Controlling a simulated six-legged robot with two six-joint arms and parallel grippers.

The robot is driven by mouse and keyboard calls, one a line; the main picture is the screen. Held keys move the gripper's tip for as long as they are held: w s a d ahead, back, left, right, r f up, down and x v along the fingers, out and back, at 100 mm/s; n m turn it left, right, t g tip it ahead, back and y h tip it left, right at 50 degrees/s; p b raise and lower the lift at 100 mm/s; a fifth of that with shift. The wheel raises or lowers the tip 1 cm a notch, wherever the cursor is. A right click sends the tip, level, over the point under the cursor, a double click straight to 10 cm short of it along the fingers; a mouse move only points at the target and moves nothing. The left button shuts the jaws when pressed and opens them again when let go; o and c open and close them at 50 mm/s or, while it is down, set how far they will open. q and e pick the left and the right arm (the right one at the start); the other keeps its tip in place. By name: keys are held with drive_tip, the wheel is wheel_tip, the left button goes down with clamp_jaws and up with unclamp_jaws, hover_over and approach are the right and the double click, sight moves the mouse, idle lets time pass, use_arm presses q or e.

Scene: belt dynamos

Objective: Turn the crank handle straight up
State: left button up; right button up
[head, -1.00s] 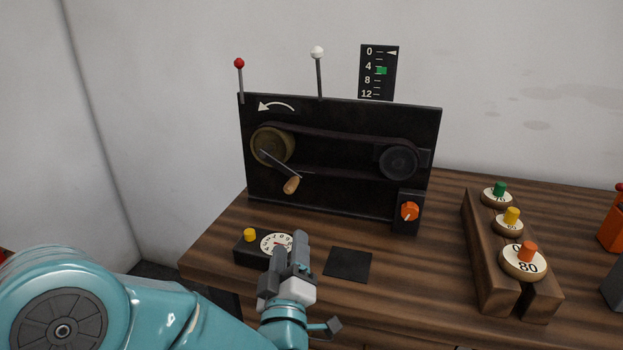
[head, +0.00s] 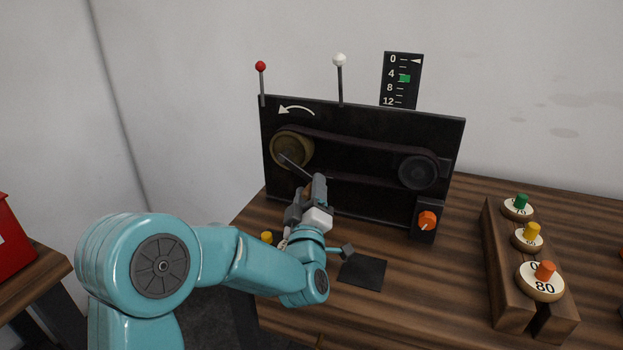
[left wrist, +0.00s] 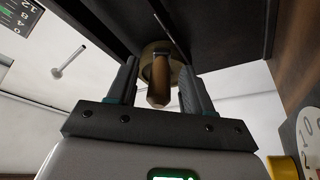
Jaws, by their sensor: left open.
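The crank's metal arm (head: 295,163) runs from the hub of the brass-coloured pulley (head: 279,151) down and to the right. Its wooden handle (left wrist: 159,86) stands between the two fingers in the left wrist view; in the head view it is mostly hidden by the gripper. My left gripper (head: 312,190) is open, with its fingers on both sides of the handle. In the left wrist view the left gripper (left wrist: 160,85) shows gaps beside the handle. My right gripper is not in view.
The black dynamo panel (head: 375,195) stands upright behind my gripper, with an orange knob (head: 427,221) at its lower right. A yellow button (head: 266,237) is by my forearm. A wooden rack (head: 505,295) with weights stands right. A black mat (head: 363,273) lies flat in front.

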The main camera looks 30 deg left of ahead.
use_arm(q)
drive_tip(key=shift+x, duration=1.2)
drive_tip(key=shift+c, duration=0.4)
clamp_jaws()
